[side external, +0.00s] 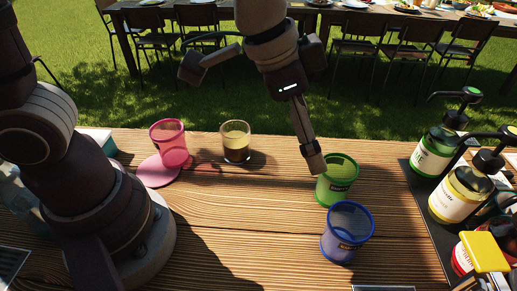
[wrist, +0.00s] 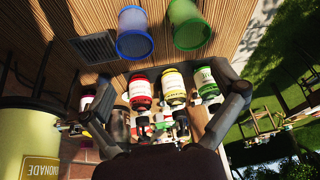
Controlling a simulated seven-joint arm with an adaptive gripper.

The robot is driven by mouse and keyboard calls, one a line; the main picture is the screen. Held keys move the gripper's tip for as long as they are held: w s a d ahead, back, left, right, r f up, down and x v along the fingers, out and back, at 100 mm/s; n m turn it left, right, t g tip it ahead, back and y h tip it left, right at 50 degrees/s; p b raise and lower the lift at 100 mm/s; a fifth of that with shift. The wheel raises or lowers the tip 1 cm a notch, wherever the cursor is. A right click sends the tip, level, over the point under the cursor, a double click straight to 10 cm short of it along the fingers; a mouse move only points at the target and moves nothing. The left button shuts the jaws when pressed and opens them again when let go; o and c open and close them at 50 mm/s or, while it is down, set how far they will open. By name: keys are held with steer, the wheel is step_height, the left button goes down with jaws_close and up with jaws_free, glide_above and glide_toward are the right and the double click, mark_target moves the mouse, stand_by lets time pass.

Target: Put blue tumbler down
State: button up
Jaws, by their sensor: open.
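The blue tumbler (side external: 346,236) stands upright on the wooden table (side external: 230,225), in front of the green tumbler (side external: 337,185). It also shows in the wrist view (wrist: 134,35), at the upper left beside the green one. It looks empty. My gripper (side external: 255,115) is open with its fingers spread wide and nothing between them. It is above the table, behind and to the left of the blue tumbler and apart from it. One fingertip overlaps the green tumbler's left edge in the side view; I cannot tell whether they touch.
Pump bottles, including a green-labelled one (side external: 434,150) and a yellow-labelled one (side external: 458,193), stand on a dark tray at right. The table's front middle is clear.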

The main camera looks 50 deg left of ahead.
steer(key=s+a+r+n+t+y, duration=0.1)
steer(key=s+a+n, duration=0.2)
steer(key=a, duration=0.4)
steer(key=s+a+r+n+y, duration=0.1)
steer(key=s+a+n, duration=0.3)
steer(key=a, duration=0.4)
steer(key=shift+a+n+t+y, duration=0.25)
steer(key=shift+n+t+y, duration=0.05)
steer(key=shift+t, duration=0.1)
